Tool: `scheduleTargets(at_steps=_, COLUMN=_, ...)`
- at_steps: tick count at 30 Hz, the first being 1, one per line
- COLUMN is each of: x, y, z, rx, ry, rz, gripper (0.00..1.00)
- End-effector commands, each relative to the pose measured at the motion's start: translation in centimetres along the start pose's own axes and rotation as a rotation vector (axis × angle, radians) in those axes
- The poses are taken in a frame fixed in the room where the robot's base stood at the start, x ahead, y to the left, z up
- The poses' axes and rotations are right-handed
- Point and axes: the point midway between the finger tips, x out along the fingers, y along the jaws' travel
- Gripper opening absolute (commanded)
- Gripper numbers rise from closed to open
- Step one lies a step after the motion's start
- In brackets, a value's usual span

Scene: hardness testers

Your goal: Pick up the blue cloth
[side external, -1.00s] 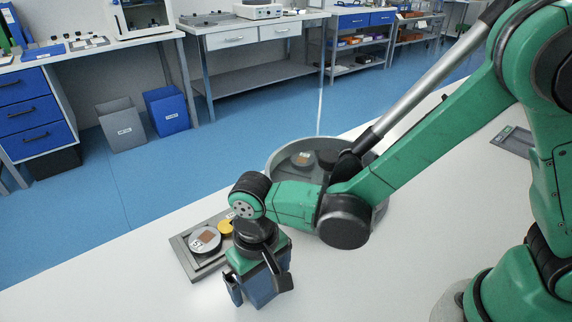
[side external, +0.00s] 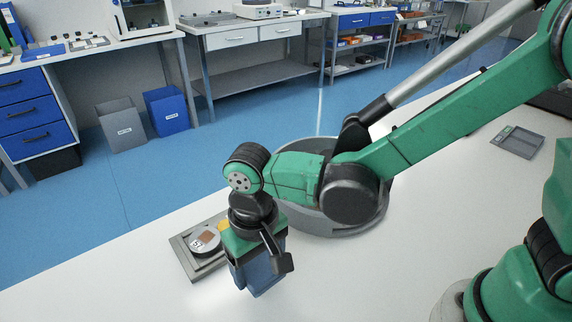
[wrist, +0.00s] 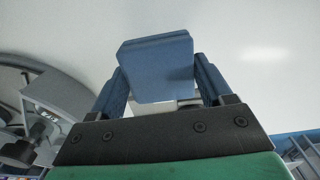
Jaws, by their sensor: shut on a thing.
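The blue cloth (wrist: 157,66) is a folded, block-like blue piece between the two fingers of my gripper (wrist: 160,88) in the wrist view. The fingers press on its left and right sides. In the side external view my gripper (side external: 258,272) points down over the white table, with the blue cloth (side external: 266,276) at its lower end. The fingers and the cloth partly overlap there. The cloth seems to hang a little above the table, but the exact gap is hard to tell.
A grey square tray (side external: 183,252) with a round grey disc (side external: 204,241) lies just left of my gripper. A large round grey tub (side external: 350,222) stands behind, under my arm. A small flat grey device (side external: 517,141) lies at the right. The front of the white table is clear.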

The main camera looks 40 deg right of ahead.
Motion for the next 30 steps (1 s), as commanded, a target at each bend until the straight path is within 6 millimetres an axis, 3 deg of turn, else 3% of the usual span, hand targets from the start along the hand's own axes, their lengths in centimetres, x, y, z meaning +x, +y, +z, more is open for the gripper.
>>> scheduleTargets(at_steps=6, x=-6.2, y=0.0, z=0.1, rx=0.000, ry=0.000, rz=0.000, gripper=0.23)
scheduleTargets(at_steps=15, x=-12.9, y=0.0, z=0.0, rx=0.000, ry=0.000, rz=0.000, gripper=0.23)
scheduleTargets(at_steps=22, x=-15.7, y=0.0, z=0.0, rx=0.000, ry=0.000, rz=0.000, gripper=0.23)
scheduleTargets(at_steps=30, x=-16.4, y=0.0, z=0.0, rx=0.000, ry=0.000, rz=0.000, gripper=0.23)
